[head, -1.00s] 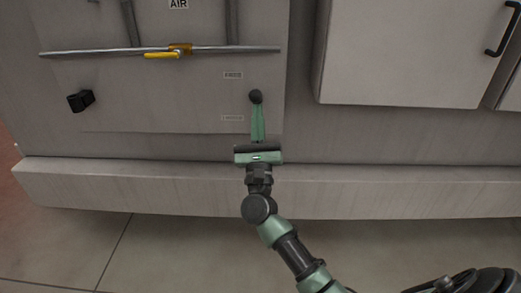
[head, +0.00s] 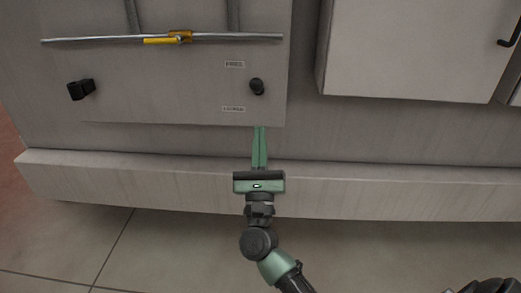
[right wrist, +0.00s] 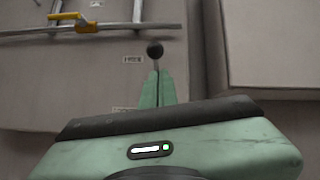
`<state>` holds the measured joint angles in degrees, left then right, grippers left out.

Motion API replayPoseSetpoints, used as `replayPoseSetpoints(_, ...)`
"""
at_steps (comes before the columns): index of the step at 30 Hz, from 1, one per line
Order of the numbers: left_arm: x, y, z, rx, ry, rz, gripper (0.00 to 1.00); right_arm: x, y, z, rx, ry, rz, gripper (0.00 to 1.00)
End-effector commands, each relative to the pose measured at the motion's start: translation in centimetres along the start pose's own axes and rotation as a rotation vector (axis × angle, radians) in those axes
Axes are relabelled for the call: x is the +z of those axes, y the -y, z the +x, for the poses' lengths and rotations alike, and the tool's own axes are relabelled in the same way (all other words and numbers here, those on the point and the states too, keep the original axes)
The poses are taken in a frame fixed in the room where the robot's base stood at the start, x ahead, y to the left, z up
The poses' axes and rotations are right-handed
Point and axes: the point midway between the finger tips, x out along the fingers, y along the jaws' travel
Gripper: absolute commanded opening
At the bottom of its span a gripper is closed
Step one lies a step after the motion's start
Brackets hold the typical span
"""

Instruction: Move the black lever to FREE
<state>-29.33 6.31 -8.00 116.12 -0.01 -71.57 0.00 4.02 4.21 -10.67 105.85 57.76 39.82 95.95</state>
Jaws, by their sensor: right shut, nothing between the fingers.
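The black lever (head: 257,86) shows as a round black knob on the grey panel, seen nearly end-on. It sits between an upper and a lower label, to their right; the small lettering is too blurred to read. The knob also shows in the right wrist view (right wrist: 155,50), just beyond the fingertips. My right gripper (head: 260,129) is shut and empty, with its green fingers pointing up at the panel. Its tips are below the knob in the head view, with a clear gap. My left gripper is out of view.
A yellow-handled valve (head: 168,39) sits on a horizontal metal pipe (head: 100,40) above. A black block (head: 81,89) sticks out of the panel at left. A pale cabinet (head: 410,50) stands out at right. A ledge (head: 120,180) runs along the bottom.

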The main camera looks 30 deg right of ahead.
Motion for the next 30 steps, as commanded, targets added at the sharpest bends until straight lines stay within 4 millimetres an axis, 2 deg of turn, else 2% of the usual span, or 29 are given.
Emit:
replayPoseSetpoints(3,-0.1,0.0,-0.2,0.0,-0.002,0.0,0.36,0.7,0.2,-1.6,0.0,-0.001,0.0,0.0)
replayPoseSetpoints(7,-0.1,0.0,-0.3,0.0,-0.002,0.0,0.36,1.2,0.2,-2.5,0.0,0.0,0.0,0.0)
replayPoseSetpoints(25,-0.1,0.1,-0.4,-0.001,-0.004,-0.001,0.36,1.3,0.1,-2.9,0.006,0.0,-0.008,0.0)
replayPoseSetpoints(28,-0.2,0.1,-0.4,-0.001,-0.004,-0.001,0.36,1.2,-1.1,-3.4,0.07,0.004,-0.084,0.0)
replayPoseSetpoints(30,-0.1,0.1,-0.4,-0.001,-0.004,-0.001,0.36,0.9,-3.0,-4.5,0.177,0.016,-0.21,0.0)
